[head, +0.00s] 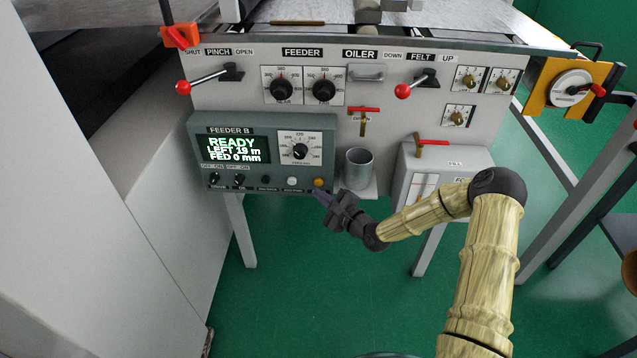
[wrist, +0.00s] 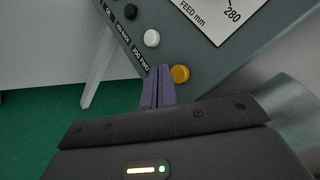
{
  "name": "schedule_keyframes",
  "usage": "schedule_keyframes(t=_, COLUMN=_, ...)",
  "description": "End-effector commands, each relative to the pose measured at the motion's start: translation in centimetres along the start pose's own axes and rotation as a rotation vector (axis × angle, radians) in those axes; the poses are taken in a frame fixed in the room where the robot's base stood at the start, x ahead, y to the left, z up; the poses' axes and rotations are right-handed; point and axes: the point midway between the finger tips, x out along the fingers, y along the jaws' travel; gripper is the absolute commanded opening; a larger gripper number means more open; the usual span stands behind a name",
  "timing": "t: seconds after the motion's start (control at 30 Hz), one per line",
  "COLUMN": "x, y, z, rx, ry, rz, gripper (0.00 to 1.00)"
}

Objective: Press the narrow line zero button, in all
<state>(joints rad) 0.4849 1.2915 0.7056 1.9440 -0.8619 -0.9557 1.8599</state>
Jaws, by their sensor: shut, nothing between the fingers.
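The Feeder B control box (head: 268,135) hangs on the machine front, its lit display (head: 236,149) reading READY, LEFT 19 m, FED 0 mm. Along its lower edge are a black button (head: 265,180), a white button (head: 292,181) and an orange button (head: 319,183). In the wrist view the black button (wrist: 130,12), white button (wrist: 151,38) and orange button (wrist: 179,74) run diagonally. My gripper (head: 318,194) is shut and empty, its purple fingertips (wrist: 160,72) just beside the orange button. Any label under that button is hidden; I cannot tell whether the fingers touch the panel.
Two toggle switches (head: 226,180) sit at the box's lower left and a dial (head: 300,151) at its right. A metal cup (head: 359,169) stands on a small shelf right of the box. The green floor (head: 300,250) below is open.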

Motion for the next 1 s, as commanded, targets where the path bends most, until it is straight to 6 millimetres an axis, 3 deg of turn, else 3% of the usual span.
schedule_keyframes(t=0.4, x=-2.3, y=1.6, z=1.7, rx=0.002, ry=0.001, rz=0.001, gripper=0.0)
schedule_keyframes(t=1.0, x=-2.4, y=1.7, z=1.7, rx=-0.001, ry=0.001, rz=0.001, gripper=0.0)
